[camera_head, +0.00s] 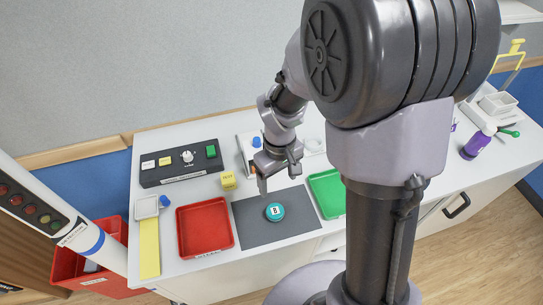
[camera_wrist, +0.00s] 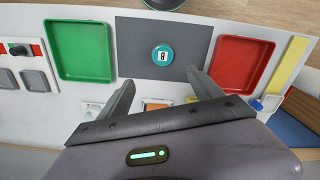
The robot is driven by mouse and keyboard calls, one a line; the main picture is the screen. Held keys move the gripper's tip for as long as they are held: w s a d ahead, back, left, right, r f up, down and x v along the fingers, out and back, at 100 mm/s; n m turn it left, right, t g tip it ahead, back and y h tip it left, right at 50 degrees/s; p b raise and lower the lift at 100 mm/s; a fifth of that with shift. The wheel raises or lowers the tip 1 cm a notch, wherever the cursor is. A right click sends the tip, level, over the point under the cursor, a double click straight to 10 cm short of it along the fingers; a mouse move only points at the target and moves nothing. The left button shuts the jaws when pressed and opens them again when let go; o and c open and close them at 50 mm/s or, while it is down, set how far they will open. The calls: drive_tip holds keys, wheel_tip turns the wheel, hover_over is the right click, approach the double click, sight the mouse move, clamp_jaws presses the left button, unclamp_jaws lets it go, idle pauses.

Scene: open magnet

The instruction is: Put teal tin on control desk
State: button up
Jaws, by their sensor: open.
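The teal tin (camera_head: 275,211) is a small round tin with a white label marked "B". It lies on a dark grey mat (camera_head: 250,225) on the white desk top, between the red tray and the green tray. The tin also shows in the wrist view (camera_wrist: 163,56), upper middle. My gripper (camera_head: 278,180) is above the desk, behind the tin and apart from it. In the wrist view its two fingers (camera_wrist: 162,90) are spread with nothing between them. I cannot tell which surface is the control desk; a dark control box (camera_head: 180,164) with buttons and a knob stands at the back left.
A red tray (camera_head: 204,227) is left of the mat and a green tray (camera_head: 327,194) right of it. A yellow cube (camera_head: 228,181) sits behind the mat. A striped post (camera_head: 75,225) rises at the left, by a red bin (camera_head: 108,286).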

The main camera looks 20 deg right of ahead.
sight(275, 211)
drive_tip(key=f+b, duration=0.1)
drive_tip(key=f, duration=0.4)
drive_tip(key=f+b, duration=0.2)
drive_tip(key=f, duration=0.4)
drive_tip(key=f+b, duration=0.1)
drive_tip(key=f, duration=0.5)
drive_tip(key=shift+s+a+f+b, duration=0.1)
drive_tip(key=shift+a+f+b, duration=0.05)
drive_tip(key=shift+a+b, duration=0.2)
drive_tip(key=c, duration=1.6)
